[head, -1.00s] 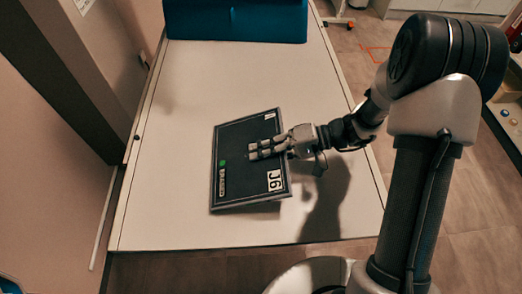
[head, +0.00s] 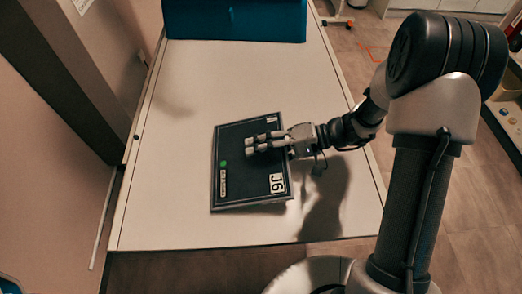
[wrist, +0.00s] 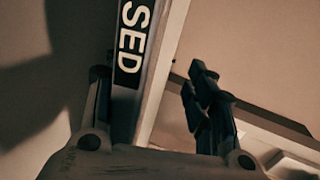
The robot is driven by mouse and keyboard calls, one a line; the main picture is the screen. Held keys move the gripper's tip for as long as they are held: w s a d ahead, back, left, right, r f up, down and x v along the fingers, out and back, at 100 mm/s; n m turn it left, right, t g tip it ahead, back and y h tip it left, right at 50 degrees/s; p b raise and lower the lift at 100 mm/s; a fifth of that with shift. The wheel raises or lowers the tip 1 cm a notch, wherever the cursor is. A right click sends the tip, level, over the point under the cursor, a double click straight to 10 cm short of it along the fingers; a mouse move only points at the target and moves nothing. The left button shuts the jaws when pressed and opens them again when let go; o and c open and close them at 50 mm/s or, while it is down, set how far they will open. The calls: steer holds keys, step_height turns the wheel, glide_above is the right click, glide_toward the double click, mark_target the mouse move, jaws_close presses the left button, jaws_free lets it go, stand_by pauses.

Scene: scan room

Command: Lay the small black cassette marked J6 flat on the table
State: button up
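The black cassette (head: 235,178) marked J6 lies on the white table (head: 200,85), face up, with a green dot and white labels. Its right side looks slightly raised, with a shadow under the near edge. My gripper (head: 262,146) reaches in from the right, its fingers over the cassette's right part. In the wrist view the cassette's edge (wrist: 158,70), beside the letters SED, stands between my fingers (wrist: 160,105). A gap shows between the cassette and the right-hand fingers, so the gripper looks open around the edge. The lower finger is hidden in the head view.
A blue box (head: 235,22) stands at the table's far end. The table is clear between it and the cassette, and to the left. A wall and dark post (head: 75,85) border the left side. My arm covers the right side.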

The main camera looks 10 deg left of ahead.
mark_target(279, 151)
steer(key=shift+d+r, duration=0.1)
steer(key=shift+p+v, duration=0.3)
steer(key=shift+v, duration=2.1)
steer(key=shift+o, duration=0.2)
steer(key=o, duration=0.5)
steer(key=shift+o, duration=0.2)
steer(key=shift+w, duration=0.1)
steer(key=v, duration=1.2)
